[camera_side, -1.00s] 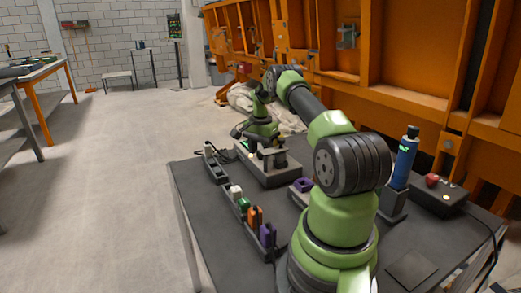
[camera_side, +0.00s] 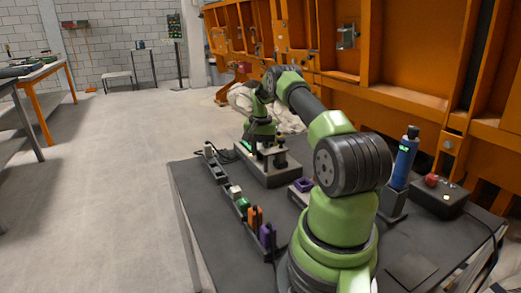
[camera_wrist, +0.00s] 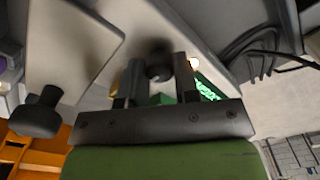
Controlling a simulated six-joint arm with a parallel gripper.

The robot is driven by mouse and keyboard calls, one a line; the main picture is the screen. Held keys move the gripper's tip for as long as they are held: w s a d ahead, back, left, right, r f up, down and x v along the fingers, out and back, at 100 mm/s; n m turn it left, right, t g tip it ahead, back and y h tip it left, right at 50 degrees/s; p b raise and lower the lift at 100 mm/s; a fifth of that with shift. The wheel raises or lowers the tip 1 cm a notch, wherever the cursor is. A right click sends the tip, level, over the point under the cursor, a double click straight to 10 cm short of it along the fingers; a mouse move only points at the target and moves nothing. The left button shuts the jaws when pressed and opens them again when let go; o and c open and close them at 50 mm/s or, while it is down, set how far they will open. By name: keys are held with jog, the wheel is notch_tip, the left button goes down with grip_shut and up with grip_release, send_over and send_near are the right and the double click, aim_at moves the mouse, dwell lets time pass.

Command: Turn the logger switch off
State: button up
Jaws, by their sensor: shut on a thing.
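My gripper (camera_wrist: 157,75) is shut on a small dark round knob, probably the logger switch (camera_wrist: 158,68), seen between its fingers in the wrist view. The knob's setting cannot be read. A small lit lamp (camera_wrist: 194,63) and a glowing green display (camera_wrist: 208,88) show just right of the fingers. In the side view my gripper (camera_side: 262,148) points down at the grey box (camera_side: 285,178) at the table's far end. The knob is too small to make out there.
A dark knob (camera_wrist: 38,113) beside a pale plate (camera_wrist: 75,40) and black cables (camera_wrist: 262,45) lie near the gripper. A rack of coloured pieces (camera_side: 240,205), a blue cylinder in a stand (camera_side: 403,165) and a control box with a red button (camera_side: 437,196) stand on the table.

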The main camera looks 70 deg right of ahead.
jog(key=n, duration=0.3)
jog(key=shift+n, duration=2.2)
jog(key=o, duration=0.9)
jog(key=shift+o, duration=0.2)
notch_tip(320, 180, up, 10)
